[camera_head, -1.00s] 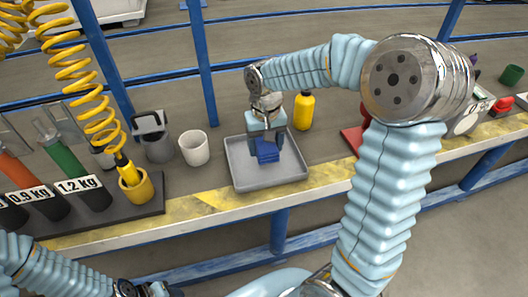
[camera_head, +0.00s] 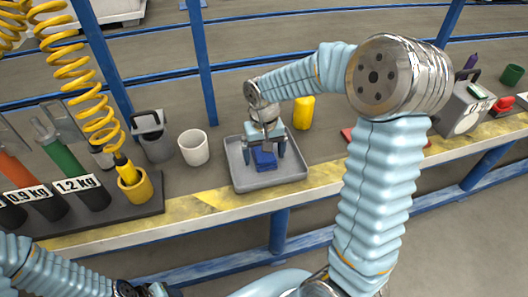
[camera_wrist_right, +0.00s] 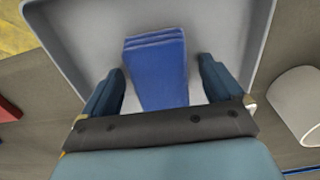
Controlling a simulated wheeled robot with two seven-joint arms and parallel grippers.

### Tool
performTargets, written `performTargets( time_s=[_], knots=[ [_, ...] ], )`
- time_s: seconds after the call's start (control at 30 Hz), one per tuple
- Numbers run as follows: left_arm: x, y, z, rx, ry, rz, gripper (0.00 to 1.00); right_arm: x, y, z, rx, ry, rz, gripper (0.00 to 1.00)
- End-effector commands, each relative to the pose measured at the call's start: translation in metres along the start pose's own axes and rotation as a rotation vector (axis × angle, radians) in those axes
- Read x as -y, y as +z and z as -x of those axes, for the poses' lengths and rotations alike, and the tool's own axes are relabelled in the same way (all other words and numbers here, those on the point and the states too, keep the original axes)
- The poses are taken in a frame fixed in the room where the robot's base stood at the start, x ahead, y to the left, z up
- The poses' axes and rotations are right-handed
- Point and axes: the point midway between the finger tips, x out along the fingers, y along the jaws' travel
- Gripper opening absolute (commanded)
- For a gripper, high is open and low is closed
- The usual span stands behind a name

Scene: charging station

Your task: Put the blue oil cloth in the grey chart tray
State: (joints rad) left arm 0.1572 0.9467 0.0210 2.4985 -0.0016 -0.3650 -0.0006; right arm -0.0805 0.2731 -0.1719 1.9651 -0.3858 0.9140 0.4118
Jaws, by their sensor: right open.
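The blue oil cloth (camera_head: 263,160) is a folded blue pad lying in the grey chart tray (camera_head: 272,182) in the head view. In the right wrist view the cloth (camera_wrist_right: 157,68) lies on the floor of the tray (camera_wrist_right: 215,38), inside its walls. My right gripper (camera_head: 263,155) is over the tray with its fingers spread apart. In the right wrist view the open fingers (camera_wrist_right: 160,85) stand on either side of the cloth with a gap at each side. My left gripper is not clearly seen; only my left arm shows at the lower left.
A white cup (camera_head: 194,148) stands just left of the tray, and a yellow bottle (camera_head: 303,113) stands behind it at the right. A yellow cup (camera_head: 135,190) and weight-labelled cylinders stand further left. A red item (camera_head: 347,134) is partly hidden behind my right arm.

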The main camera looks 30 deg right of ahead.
Motion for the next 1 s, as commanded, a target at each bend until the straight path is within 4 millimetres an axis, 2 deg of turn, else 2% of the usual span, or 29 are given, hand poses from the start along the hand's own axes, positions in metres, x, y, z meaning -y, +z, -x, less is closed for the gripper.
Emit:
performTargets(
  time_s=[0.13,0.27,0.6,0.7,0.83,1.0],
  knots=[
    [-0.001,0.0,0.001,0.0,0.0,0.0,0.43,0.0,0.0,0.002,0.0,0.0,0.0,0.93],
    [-0.003,0.001,0.003,0.002,0.002,-0.002,0.43,0.0,-0.001,0.013,-0.004,-0.001,0.0,0.93],
    [-0.008,0.002,0.01,0.005,0.005,-0.005,0.43,0.0,-0.001,0.089,-0.004,-0.002,0.0,0.93],
    [-0.009,0.002,0.011,0.006,0.006,-0.006,0.43,0.0,-0.001,0.106,-0.003,-0.001,0.001,0.93],
    [-0.009,0.003,0.012,0.007,0.007,-0.006,0.43,0.0,0.0,0.119,-0.002,0.0,0.001,0.93],
    [-0.009,0.003,0.012,0.007,0.007,-0.006,0.43,0.0,0.0,0.124,0.0,0.0,0.001,0.93]
  ],
)
